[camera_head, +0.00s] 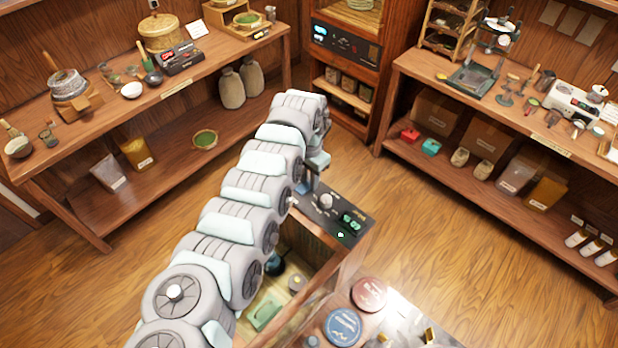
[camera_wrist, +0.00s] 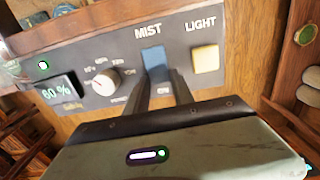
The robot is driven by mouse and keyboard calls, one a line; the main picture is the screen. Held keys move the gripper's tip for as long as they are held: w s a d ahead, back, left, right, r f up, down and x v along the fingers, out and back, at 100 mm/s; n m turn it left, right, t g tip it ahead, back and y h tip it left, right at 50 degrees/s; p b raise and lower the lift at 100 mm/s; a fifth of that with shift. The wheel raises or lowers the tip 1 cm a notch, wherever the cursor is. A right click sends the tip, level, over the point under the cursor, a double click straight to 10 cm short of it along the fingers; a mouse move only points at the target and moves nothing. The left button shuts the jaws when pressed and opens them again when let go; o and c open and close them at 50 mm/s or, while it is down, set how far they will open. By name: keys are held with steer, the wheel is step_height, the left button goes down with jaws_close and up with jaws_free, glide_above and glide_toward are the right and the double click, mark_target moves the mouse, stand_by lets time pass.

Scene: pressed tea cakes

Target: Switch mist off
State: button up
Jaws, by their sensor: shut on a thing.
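The MIST switch (camera_wrist: 153,60) is a blue rocker under the MIST label on a dark control panel (camera_wrist: 125,45). My gripper (camera_wrist: 160,82) is at the lower part of this switch, its two dark fingers close together on either side of it, shut on it. The fingers hide part of the switch, so its exact position is unclear. Beside it are a round dial (camera_wrist: 106,80), a display (camera_wrist: 57,90) reading 60 % and a lit green lamp (camera_wrist: 43,65). In the head view the panel (camera_head: 325,222) tops a wooden cabinet; my arm hides the switch.
A yellow LIGHT button (camera_wrist: 205,59) sits close to the right of the switch. The cabinet's open inside (camera_head: 290,300) holds a dark pot and a green item. Red (camera_head: 369,294) and blue (camera_head: 343,327) round tins stand nearby. Shelves line the walls; the floor between is clear.

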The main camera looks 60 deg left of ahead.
jaws_close()
steer(key=shift+s+r+p, duration=0.1)
steer(key=shift+r+p, duration=0.05)
steer(key=shift+p, duration=0.95)
steer(key=shift+s+r+t+p, duration=0.1)
steer(key=shift+t+p, duration=0.2)
steer(key=shift+p, duration=0.55)
steer(key=shift+t+p, duration=0.3)
steer(key=shift+p, duration=0.8)
steer(key=shift+d+f+t+y+p, duration=0.2)
steer(key=shift+t+y+p, duration=0.1)
steer(key=shift+p, duration=0.1)
steer(key=shift+t, duration=0.3)
steer(key=shift+s+r, duration=0.1)
steer(key=shift+r, duration=0.15)
